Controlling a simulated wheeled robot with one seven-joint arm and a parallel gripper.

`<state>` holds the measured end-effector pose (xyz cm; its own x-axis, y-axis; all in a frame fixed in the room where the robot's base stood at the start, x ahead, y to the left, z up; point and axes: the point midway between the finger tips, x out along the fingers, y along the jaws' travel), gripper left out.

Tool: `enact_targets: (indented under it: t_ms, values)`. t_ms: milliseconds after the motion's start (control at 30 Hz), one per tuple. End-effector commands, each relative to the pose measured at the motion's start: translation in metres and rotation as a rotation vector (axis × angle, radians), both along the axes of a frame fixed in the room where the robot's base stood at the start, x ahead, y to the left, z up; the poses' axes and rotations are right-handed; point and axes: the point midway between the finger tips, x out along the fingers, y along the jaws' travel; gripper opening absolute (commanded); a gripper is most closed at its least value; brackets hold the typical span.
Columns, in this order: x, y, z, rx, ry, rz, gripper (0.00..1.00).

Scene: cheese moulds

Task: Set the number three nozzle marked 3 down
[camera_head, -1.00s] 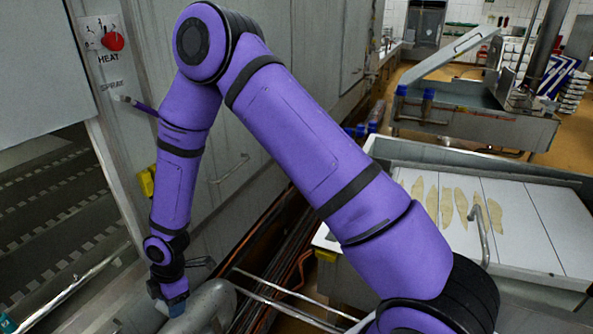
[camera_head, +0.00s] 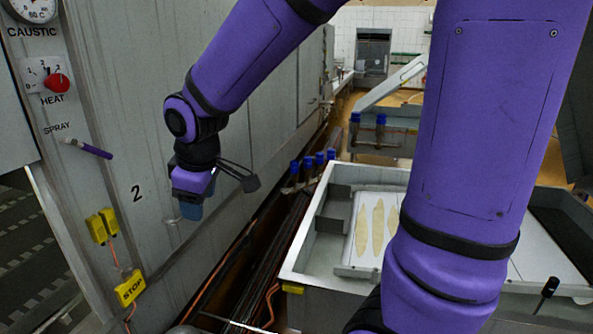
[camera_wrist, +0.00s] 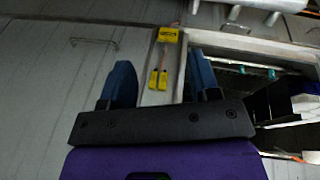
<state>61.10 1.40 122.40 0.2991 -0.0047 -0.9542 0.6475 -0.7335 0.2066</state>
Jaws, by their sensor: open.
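My gripper (camera_head: 189,208) hangs at the left, in front of the grey panel wall marked 2, with its blue fingers pointing down. In the wrist view my gripper (camera_wrist: 161,85) has its two blue fingers wide apart with nothing held between them. I cannot make out a nozzle marked 3 in either view. Several blue-topped fittings (camera_head: 307,163) stand in a row beside the vat, well to the right of my gripper and apart from it. No marks on them can be read.
A steel vat (camera_head: 300,265) with pale strips on white boards stands at right, partly hidden by my arm. Yellow boxes (camera_head: 102,225), a STOP box (camera_head: 130,287) and a red HEAT knob (camera_head: 57,83) are on the left wall. Dark pipes (camera_head: 262,262) run along the floor gap.

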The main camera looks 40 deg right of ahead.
Motion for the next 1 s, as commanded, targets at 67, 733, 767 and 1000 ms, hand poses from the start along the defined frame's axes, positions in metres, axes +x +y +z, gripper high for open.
enact_targets:
  t_ms: [67,733,767,1000]
  values:
    - [-0.019,-0.014,0.021,0.020,-0.028,-0.083,0.56]
    - [-0.174,-0.081,0.092,0.270,-0.149,-0.667,0.56]
    - [-0.177,-0.082,0.092,0.276,-0.150,-0.676,0.56]
    - [-0.182,-0.083,0.092,0.287,-0.151,-0.696,0.56]
